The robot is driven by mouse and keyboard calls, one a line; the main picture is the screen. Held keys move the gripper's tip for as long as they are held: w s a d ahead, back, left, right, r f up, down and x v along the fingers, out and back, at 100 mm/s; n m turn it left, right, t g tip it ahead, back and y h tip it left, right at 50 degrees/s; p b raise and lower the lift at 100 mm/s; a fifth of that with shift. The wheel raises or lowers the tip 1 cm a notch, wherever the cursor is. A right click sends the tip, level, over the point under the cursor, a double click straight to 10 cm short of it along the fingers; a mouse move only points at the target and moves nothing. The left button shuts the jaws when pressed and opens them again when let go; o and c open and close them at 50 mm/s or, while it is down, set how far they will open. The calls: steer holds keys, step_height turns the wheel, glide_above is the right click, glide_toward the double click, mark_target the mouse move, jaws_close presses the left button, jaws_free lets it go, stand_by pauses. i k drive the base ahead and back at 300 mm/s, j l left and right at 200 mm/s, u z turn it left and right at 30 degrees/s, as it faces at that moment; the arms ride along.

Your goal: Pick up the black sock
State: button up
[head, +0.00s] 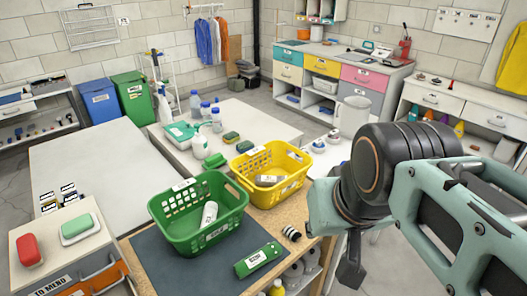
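No item is plainly a black sock. The closest match is a small black-and-white striped item (291,233), lying on the wooden tabletop right of the green basket; it is too small to tell if it is a sock. My arm comes in from the right. The dark end of my gripper (351,266) hangs just past the table's right edge, to the right of and below the striped item, apart from it. Its fingers are mostly hidden by my arm, so its opening is unclear.
A green basket (163,209) holding a white bottle and a yellow basket (302,157) stand on the wooden table. Bottles stand on the white table (262,118) behind. Bare tabletop surrounds the striped item.

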mark_target(290, 232)
steer(key=i+l+u, duration=0.2)
steer(key=l, duration=0.25)
steer(key=k, duration=0.35)
steer(key=i, duration=0.35)
steer(key=i+l+z, duration=0.15)
steer(key=i+z, duration=0.25)
steer(key=l+z, duration=0.15)
steer(key=i+z, duration=0.1)
steer(key=j, duration=0.05)
